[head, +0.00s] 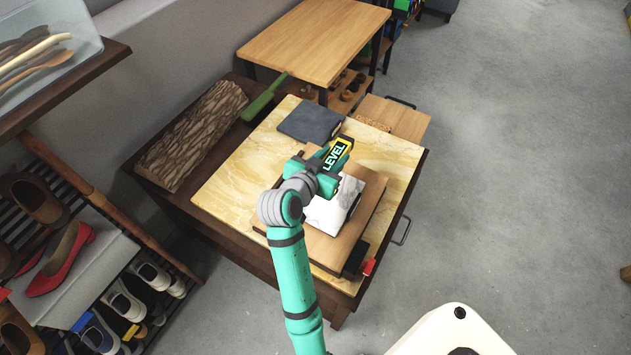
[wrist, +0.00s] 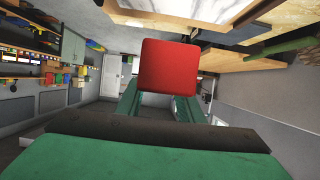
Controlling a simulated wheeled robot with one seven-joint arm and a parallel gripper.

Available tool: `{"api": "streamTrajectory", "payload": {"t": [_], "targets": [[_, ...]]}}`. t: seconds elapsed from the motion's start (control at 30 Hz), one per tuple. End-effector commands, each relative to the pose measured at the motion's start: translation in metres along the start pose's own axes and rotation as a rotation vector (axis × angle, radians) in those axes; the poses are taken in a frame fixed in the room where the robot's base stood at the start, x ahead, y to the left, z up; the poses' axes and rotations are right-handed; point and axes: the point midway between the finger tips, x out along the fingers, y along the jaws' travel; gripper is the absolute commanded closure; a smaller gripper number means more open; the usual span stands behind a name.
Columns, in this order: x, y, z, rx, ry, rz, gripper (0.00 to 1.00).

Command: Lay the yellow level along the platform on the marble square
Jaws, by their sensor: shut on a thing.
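The marble square lies on a stacked wooden board (head: 374,205), partly hidden by my arm. I cannot tell a separate platform on the marble. In the wrist view a red square face (wrist: 168,65) stands in front of my gripper's fingers (wrist: 158,108); it looks like the end of the held thing.
The boards lie on a pale yellow stone slab (head: 235,185) on a dark wooden cabinet. A small red thing (head: 369,266) is at the board's near corner.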

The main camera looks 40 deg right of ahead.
Motion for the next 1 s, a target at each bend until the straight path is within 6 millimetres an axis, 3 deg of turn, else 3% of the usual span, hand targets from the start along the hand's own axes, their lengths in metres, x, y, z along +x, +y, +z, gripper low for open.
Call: {"api": "streamTrajectory", "payload": {"t": [0.13, 0.47, 0.7, 1.0], "targets": [[-0.006, -0.012, 0.03, -0.005, -0.002, -0.001, 0.92], [-0.011, -0.024, 0.056, -0.003, -0.001, 0.0, 0.92], [-0.006, -0.03, 0.09, -0.002, -0.002, 0.003, 0.92], [-0.002, -0.03, 0.099, 0.001, 0.001, 0.002, 0.92]]}}
